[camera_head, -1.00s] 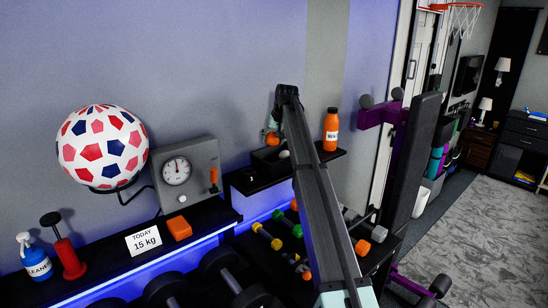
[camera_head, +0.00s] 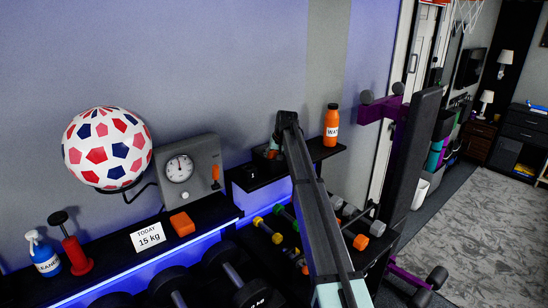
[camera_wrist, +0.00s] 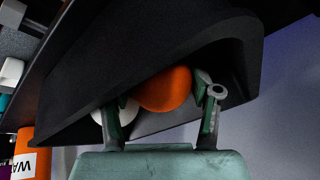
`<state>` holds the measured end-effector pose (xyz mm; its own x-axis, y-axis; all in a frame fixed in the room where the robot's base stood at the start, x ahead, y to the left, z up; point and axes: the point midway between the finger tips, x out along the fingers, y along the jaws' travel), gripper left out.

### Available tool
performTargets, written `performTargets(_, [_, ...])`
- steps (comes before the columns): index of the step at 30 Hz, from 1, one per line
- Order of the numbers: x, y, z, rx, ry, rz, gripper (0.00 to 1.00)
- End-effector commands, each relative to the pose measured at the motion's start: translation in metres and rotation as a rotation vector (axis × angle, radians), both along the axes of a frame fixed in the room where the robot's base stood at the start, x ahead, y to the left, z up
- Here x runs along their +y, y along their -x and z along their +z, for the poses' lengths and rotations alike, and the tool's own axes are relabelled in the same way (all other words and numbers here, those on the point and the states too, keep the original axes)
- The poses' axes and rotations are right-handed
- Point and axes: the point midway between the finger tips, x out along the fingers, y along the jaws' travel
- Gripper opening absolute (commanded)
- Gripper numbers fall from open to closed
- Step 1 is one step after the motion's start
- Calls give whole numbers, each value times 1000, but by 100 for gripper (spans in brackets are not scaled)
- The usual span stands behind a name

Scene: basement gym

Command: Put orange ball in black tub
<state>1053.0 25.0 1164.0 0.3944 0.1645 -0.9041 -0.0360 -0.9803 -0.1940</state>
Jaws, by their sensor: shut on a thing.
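The orange ball (camera_wrist: 166,88) is between the two fingers of my gripper (camera_wrist: 163,98). In the wrist view, the black tub (camera_wrist: 150,50) surrounds the ball and fingertips from above and the sides. A white ball (camera_wrist: 99,116) shows beside the left finger, partly hidden. In the head view, the black tub (camera_head: 262,167) stands on a black wall shelf, and my gripper (camera_head: 272,153) is down at it. My arm hides part of the tub there, and the ball is barely visible. Whether the ball touches the tub floor cannot be told.
An orange bottle (camera_head: 331,125) stands on the shelf right of the tub. A grey dial scale (camera_head: 187,175) and a patterned ball (camera_head: 107,148) are to the left. Dumbbells (camera_head: 225,270) fill the rack below. A purple-framed bench (camera_head: 412,150) stands at right.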

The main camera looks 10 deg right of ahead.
Motion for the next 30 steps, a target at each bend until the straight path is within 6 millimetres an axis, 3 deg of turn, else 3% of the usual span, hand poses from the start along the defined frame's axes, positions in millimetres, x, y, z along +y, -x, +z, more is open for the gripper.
performTargets(6, [0,0,-4,0,0,0,23])
performTargets(7, [0,0,-3,0,0,0,70])
performTargets(9, [0,0,-3,0,0,0,88])
performTargets(23, [-1,1,3,-1,0,0,88])
performTargets(30, [-7,16,35,-3,0,-1,88])
